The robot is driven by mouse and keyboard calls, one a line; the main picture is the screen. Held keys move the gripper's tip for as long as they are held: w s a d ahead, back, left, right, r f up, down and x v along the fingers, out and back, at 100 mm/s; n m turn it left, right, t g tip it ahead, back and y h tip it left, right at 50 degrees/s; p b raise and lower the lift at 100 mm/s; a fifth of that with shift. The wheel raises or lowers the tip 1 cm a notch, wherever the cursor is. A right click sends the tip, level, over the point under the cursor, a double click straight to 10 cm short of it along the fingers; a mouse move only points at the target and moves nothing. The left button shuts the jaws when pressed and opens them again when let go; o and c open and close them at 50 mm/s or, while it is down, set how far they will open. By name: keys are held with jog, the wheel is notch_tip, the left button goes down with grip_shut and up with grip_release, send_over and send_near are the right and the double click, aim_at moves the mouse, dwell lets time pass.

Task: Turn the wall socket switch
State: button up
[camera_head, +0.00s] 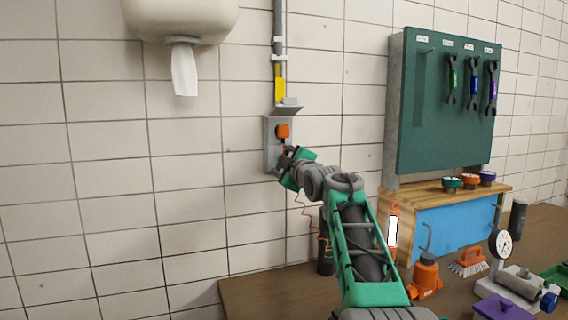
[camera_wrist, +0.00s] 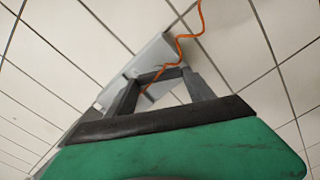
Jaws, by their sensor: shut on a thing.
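The grey wall socket box (camera_head: 270,150) is mounted on the white tiled wall, below a vertical conduit. An orange part (camera_head: 283,130) sits on its front, in the upper half. My gripper (camera_head: 286,154) is at the lower front of the box, just below the orange part, and covers that area. In the wrist view my gripper's dark fingers (camera_wrist: 159,74) come together against the grey box (camera_wrist: 150,56). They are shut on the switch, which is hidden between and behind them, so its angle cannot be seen.
A thin orange cord (camera_wrist: 179,49) runs close by the fingers. A small grey hood (camera_head: 287,110) juts out above the box. A paper towel dispenser (camera_head: 180,18) hangs upper left. A green tool board (camera_head: 430,110) and a cluttered workbench (camera_head: 262,293) lie right and below.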

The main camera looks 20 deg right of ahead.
jog(key=o, duration=1.4)
jog(key=s+b, duration=0.2)
jog(key=s, duration=0.5)
jog(key=shift+s+a, duration=0.1)
jog(key=shift+s, duration=0.3)
